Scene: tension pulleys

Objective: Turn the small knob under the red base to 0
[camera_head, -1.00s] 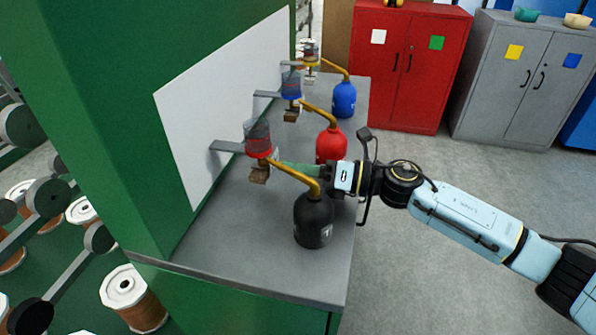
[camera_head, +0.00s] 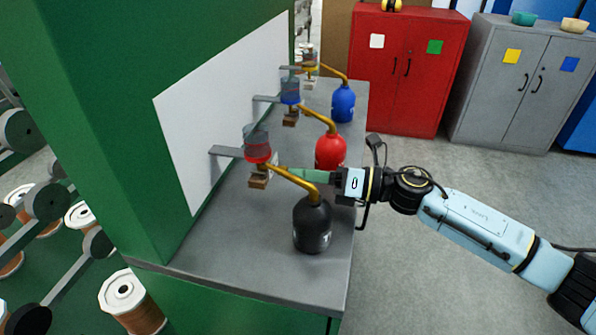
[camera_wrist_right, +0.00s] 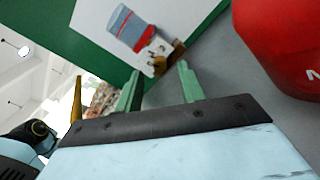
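The red base (camera_head: 258,154) with a clear cup on it stands nearest in the row, held on a grey bracket from the white panel. A brown block (camera_head: 258,181) hangs under it. In the right wrist view the red base (camera_wrist_right: 141,39) is tilted, with a pale dial and a small brass-coloured knob (camera_wrist_right: 172,59) by it. My right gripper (camera_head: 282,174) reaches in from the right, its green fingers close to the red base. In the wrist view my right gripper's fingers (camera_wrist_right: 159,80) are apart with nothing between them, short of the knob. My left gripper is not in view.
A black bottle (camera_head: 312,224) with a brass pipe stands in front of my right gripper. A red bottle (camera_head: 330,150) is just behind it, and a blue bottle (camera_head: 343,103) farther back. The grey bench (camera_head: 240,245) is clear at its front left.

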